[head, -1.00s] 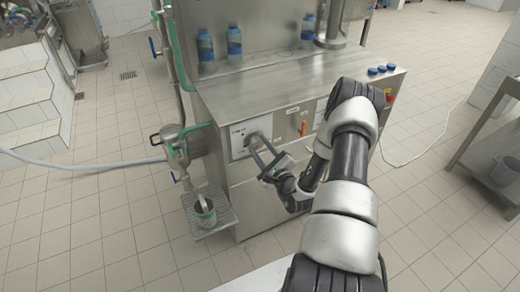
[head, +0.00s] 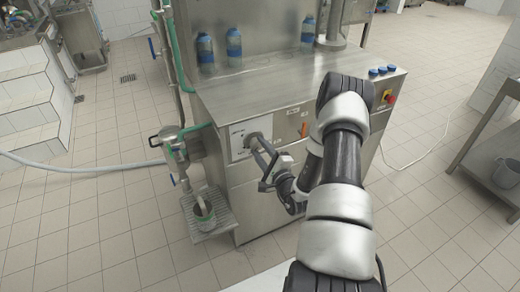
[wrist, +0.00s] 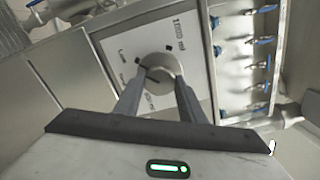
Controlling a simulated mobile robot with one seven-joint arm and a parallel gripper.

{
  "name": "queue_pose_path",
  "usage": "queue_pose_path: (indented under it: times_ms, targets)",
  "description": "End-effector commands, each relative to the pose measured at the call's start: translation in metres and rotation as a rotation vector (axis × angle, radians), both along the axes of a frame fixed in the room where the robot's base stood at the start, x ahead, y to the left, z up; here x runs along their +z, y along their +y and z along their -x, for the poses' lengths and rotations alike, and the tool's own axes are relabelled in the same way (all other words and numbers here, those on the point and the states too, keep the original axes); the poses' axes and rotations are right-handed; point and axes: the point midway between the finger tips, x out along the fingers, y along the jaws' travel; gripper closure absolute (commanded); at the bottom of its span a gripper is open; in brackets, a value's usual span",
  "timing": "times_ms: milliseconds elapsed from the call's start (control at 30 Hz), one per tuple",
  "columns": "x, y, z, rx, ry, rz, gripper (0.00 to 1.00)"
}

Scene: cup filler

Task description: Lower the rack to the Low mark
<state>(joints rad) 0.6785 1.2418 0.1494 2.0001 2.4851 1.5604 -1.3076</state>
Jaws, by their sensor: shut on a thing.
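A round grey knob (wrist: 160,70) sits on a pale dial plate (wrist: 187,62) with small dark marks and lettering around it, in the wrist view. My gripper (wrist: 160,82) is shut on the knob, one finger on each side. In the head view, my gripper (head: 255,143) reaches the plate (head: 236,146) on the steel machine's front, and the fingers partly cover the knob. I cannot pick out the rack in either view.
An orange handle (head: 304,129) sits right of the plate.

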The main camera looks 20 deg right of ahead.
Motion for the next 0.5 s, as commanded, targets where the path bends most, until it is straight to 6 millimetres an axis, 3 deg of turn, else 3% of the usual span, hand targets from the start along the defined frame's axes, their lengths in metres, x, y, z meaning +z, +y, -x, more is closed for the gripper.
queue_pose_path:
  times_ms: [200, 233, 333, 500]
  targets:
    - [-0.0001, -0.0002, 0.0, 0.0, 0.0, 0.002, 0.86]
    - [-0.0001, -0.0002, 0.0, 0.0, 0.0, 0.002, 0.62]
    - [-0.0001, -0.0002, 0.0, 0.0, 0.0, 0.002, 0.45]
    - [-0.0001, -0.0002, 0.0, 0.0, 0.0, 0.001, 0.45]
